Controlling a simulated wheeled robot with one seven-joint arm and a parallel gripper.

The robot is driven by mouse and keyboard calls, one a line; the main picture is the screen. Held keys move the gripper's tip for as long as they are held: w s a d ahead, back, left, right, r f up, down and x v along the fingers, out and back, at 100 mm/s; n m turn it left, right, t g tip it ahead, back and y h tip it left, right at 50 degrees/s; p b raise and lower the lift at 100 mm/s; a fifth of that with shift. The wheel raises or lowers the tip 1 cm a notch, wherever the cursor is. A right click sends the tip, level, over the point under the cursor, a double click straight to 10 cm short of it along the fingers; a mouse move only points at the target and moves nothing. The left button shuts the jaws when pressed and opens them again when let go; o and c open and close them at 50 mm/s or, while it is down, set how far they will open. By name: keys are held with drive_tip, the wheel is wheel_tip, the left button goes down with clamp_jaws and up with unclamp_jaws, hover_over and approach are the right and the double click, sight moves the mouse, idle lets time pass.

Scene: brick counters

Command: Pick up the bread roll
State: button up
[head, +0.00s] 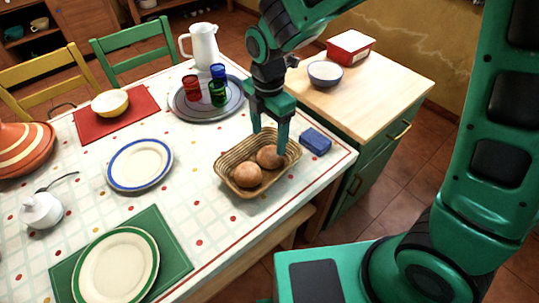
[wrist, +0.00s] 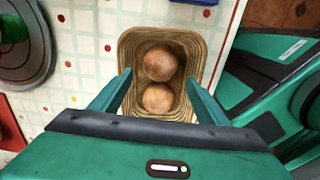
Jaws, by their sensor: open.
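Two round brown bread rolls lie in a woven basket (head: 234,183) near the right edge of the table. One roll (head: 248,175) is at the basket's front left and the other roll (head: 269,156) at its back right. In the wrist view the upper roll (wrist: 160,64) and lower roll (wrist: 157,99) lie close together in the basket (wrist: 128,46). My gripper (head: 270,142) is open and points down over the back-right roll. In the wrist view my gripper's fingers (wrist: 157,86) stand apart at either side of the basket, with nothing between them seen to be gripped.
A blue box (head: 315,141) lies right of the basket. A tray (head: 187,112) with red, blue and green cups and a white jug (head: 201,46) stands behind. A blue-rimmed plate (head: 139,164) is to the left. A wooden-topped counter (head: 375,88) is at the right.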

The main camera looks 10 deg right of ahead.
sight(270, 151)
drive_tip(key=f, duration=0.8)
drive_tip(key=shift+w+d+f, duration=0.1)
drive_tip(key=shift+d, duration=0.1)
drive_tip(key=c, duration=0.8)
